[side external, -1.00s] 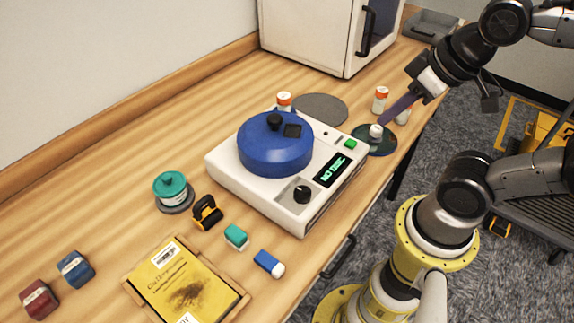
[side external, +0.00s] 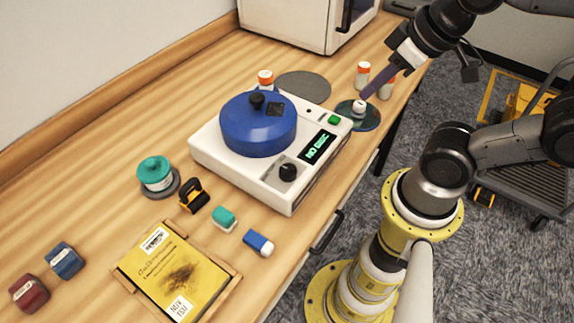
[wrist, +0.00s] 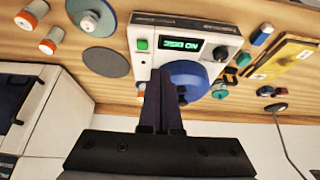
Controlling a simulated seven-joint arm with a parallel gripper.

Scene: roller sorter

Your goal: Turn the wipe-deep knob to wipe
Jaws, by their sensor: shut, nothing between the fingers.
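The white disc machine (side external: 235,180) stands on the wooden bench with a round blue lid (side external: 258,130). A black round knob (side external: 288,172) sits on its front panel beside a green display reading "NO DISC". The knob also shows in the wrist view (wrist: 220,53); its labels and pointer direction are too small to read. My gripper (side external: 365,97) is shut and empty, with long dark purple fingers. It is well apart from the knob, and in the side view its tips overlap the area by the dark green disc. In the wrist view the fingertips (wrist: 160,72) appear in front of the machine's edge.
A dark green disc (side external: 372,118) with a white hub lies right of the machine, near orange-capped bottles (side external: 363,75). A grey round mat (side external: 303,86) and a white cabinet (side external: 290,22) are behind. Erasers, a stamp and a yellow book (side external: 172,277) lie left.

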